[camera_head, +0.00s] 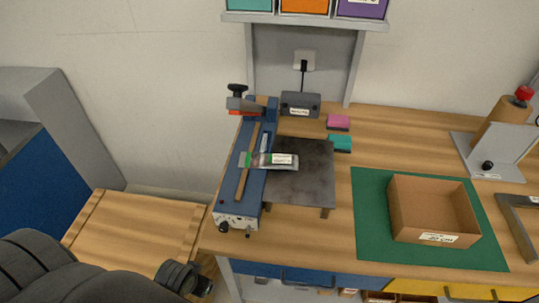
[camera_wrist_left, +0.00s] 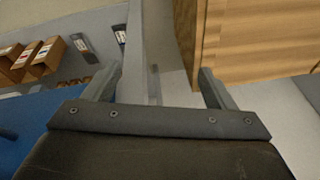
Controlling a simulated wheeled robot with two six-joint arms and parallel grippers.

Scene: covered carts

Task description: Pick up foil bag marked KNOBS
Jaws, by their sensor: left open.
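No bag with a readable KNOBS label shows in either view. A narrow silver item (camera_head: 270,160) with a green and red band and a white label lies across the blue bench device in the head view; its label is too small to read. In the left wrist view, small dark packets with pale labels (camera_wrist_left: 82,45) lie on a grey surface; I cannot tell whether one is the foil bag. My left gripper (camera_wrist_left: 160,88) is open, its fingers wide apart with nothing between them. My right gripper is not in view.
A blue bench device (camera_head: 228,190) and a dark metal plate (camera_head: 305,175) stand on the wooden bench. A cardboard box (camera_head: 435,210) sits on a green mat (camera_head: 370,215). Brown boxes (camera_wrist_left: 45,57) show in the left wrist view, with a wooden edge (camera_wrist_left: 204,45) at right.

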